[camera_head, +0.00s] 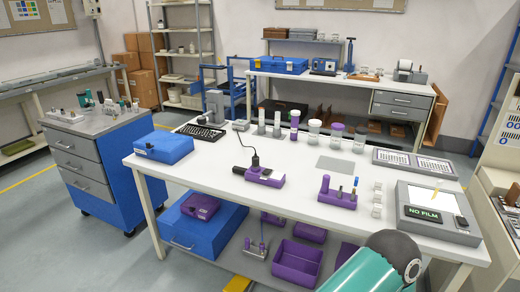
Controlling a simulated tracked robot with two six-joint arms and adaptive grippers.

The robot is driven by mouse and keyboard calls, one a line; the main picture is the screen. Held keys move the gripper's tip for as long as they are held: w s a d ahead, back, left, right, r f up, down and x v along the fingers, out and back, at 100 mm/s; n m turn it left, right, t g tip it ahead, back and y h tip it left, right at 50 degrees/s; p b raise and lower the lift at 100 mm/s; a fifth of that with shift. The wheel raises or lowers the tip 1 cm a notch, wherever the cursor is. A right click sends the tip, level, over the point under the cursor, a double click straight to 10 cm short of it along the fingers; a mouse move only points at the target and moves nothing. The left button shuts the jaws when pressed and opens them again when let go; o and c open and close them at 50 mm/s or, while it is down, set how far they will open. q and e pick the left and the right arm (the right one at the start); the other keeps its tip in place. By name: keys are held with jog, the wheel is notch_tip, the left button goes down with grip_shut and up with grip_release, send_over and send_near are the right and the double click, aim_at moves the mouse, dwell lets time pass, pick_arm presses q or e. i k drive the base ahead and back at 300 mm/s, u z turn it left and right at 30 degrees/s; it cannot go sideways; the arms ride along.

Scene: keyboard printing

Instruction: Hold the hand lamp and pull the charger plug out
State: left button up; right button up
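A dark hand lamp (242,171) seems to lie in a purple cradle (268,180) near the middle of the white table. A small black plug (255,161) stands upright at the cradle, and a thin dark cable runs from it up and left toward a small grey box (240,125). Whether the plug sits in the lamp or in the cradle is too small to tell. Neither of my grippers shows; only a teal and black part of mine fills the bottom right.
The white table (210,168) is clear in front of the cradle. A blue case (163,147) and a keyboard (200,132) stand left. Several bottles (294,125) stand behind. A purple tool holder (337,195) and a "NO FILM" device (437,212) stand right.

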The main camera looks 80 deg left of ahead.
aim_at(255, 158)
jog(key=u, duration=1.25)
jog(key=k, duration=0.1)
jog(key=z, duration=1.5)
jog(key=i, duration=0.15)
jog(key=u, duration=2.75)
jog(key=k, duration=0.55)
jog(key=u, duration=0.3)
jog(key=i, duration=1.4)
jog(key=z, duration=0.45)
